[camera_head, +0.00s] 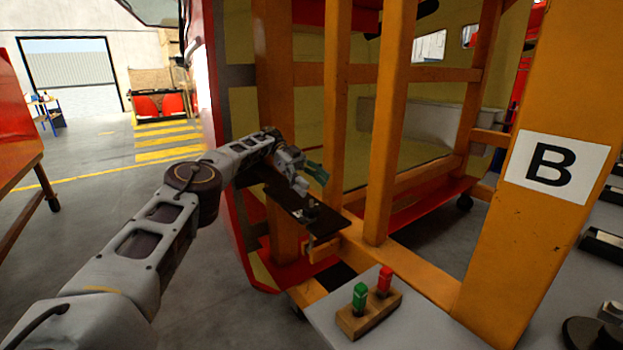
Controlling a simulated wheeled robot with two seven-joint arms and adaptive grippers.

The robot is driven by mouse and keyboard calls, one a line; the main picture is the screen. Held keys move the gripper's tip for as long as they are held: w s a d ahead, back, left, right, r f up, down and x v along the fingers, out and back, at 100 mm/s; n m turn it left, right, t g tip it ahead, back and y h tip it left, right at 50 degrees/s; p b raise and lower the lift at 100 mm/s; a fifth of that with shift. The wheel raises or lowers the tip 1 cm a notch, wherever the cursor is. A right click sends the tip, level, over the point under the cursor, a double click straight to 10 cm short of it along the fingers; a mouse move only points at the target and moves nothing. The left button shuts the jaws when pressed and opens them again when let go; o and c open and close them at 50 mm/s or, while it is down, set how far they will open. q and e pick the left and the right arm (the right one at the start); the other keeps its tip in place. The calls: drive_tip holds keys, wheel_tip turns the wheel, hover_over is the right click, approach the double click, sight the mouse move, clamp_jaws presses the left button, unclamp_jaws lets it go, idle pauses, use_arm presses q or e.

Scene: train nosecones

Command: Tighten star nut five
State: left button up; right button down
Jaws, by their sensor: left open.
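My left arm reaches in from the left to the orange frame. My left gripper (308,180) is open, with one green-tipped finger showing, just above a dark flat bracket (282,200). A small dark knob (311,206), which looks like a star nut, stands near the bracket's front end, just below the fingers. A gap seems to show between fingers and knob, but I cannot tell for sure. No number is readable on the knob. My right gripper is out of view.
Orange upright posts (389,130) stand close to the right of my left gripper. A wooden block (368,315) with one green and one red piece sits on a grey table (425,325) in front. A sign "B" (555,166) is on the right post. Open floor lies left.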

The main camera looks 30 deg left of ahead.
use_arm(q)
drive_tip(key=shift+a+r, duration=0.1)
drive_tip(key=shift+r, duration=0.55)
drive_tip(key=shift+f, duration=0.15)
idle(0.4)
